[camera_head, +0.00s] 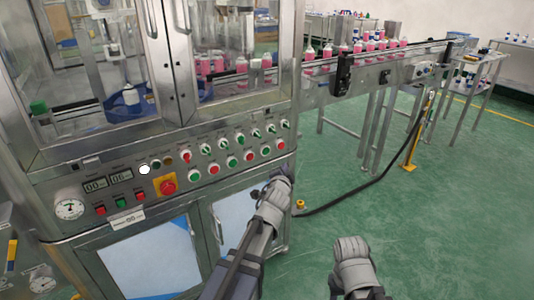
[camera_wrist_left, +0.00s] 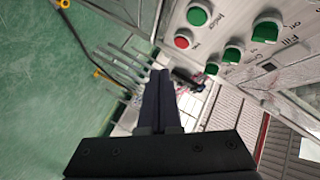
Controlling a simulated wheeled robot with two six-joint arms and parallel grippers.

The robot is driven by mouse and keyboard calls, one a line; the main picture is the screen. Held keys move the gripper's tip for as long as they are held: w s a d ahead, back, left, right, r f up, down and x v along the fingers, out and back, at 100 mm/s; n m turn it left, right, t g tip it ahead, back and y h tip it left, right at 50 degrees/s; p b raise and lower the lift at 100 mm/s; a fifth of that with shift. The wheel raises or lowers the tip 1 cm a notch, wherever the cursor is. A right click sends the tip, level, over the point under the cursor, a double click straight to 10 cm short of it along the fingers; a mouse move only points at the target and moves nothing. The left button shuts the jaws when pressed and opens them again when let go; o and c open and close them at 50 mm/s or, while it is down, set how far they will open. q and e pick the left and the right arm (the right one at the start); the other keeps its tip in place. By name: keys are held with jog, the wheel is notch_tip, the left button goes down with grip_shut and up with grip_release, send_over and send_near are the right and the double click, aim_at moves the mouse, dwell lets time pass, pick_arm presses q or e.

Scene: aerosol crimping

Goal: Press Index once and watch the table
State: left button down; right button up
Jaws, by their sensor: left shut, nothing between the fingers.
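The machine's control panel (camera_head: 215,160) carries rows of buttons and knobs. A green button labelled Index (camera_wrist_left: 198,15) shows at the top of the left wrist view, beside a red button (camera_wrist_left: 183,41). In the head view it appears to be the green button (camera_head: 265,149) near the panel's right end. My left gripper (camera_wrist_left: 159,76) is shut and empty, apart from the buttons; in the head view it is small and partly hidden below the panel's right end. The blue table (camera_head: 117,112) behind the glass bears a white bottle (camera_head: 131,94). My right gripper is not in view.
A red emergency button on a yellow plate (camera_head: 167,186) sits lower left on the panel. A conveyor (camera_head: 365,62) with several pink bottles runs to the right on metal legs. A black cable (camera_head: 370,185) crosses the green floor, which is otherwise open in front.

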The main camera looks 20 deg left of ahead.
aim_at(269, 152)
pick_arm(q)
jog(key=w+a, duration=0.5)
jog(key=a, duration=0.1)
jog(key=shift+a, duration=0.35)
jog(key=shift+w, duration=0.1)
dwell(1.9)
jog(key=shift+w+a, duration=0.25)
jog(key=shift+a, duration=0.1)
jog(key=shift+w+a, duration=0.25)
jog(key=shift+a, duration=0.05)
dwell(0.6)
jog(key=shift+s+d, duration=0.1)
dwell(0.4)
jog(key=shift+s+d, duration=0.45)
jog(key=shift+d, duration=0.1)
jog(key=shift+s+d, duration=0.75)
jog(key=shift+d, duration=0.25)
jog(key=shift+s+d, duration=0.75)
jog(key=shift+d, duration=0.25)
